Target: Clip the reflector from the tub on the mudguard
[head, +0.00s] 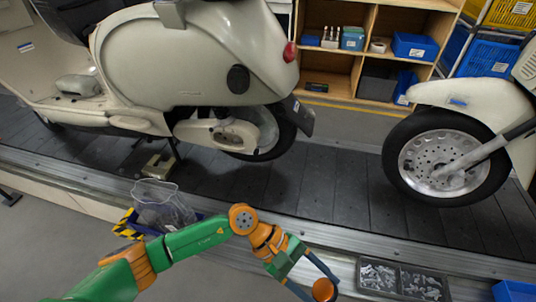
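My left gripper (318,288) hangs low at the bottom middle, in front of the conveyor's near edge. A round orange disc with a dark rim, seemingly the reflector (323,290), sits between its fingertips, and the fingers appear closed on it. The scooter at left has a dark rear mudguard (304,118) behind its wheel. The scooter at right has a pale front mudguard (480,98) over its wheel. The gripper is well apart from both. My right gripper is not in view.
Both scooters stand on the dark slat conveyor (330,185), with bare slats between them. A tray of small metal parts (378,278) lies by the near rail. A clear bag (160,200) sits in a bin beside my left arm. Shelves (335,65) stand behind.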

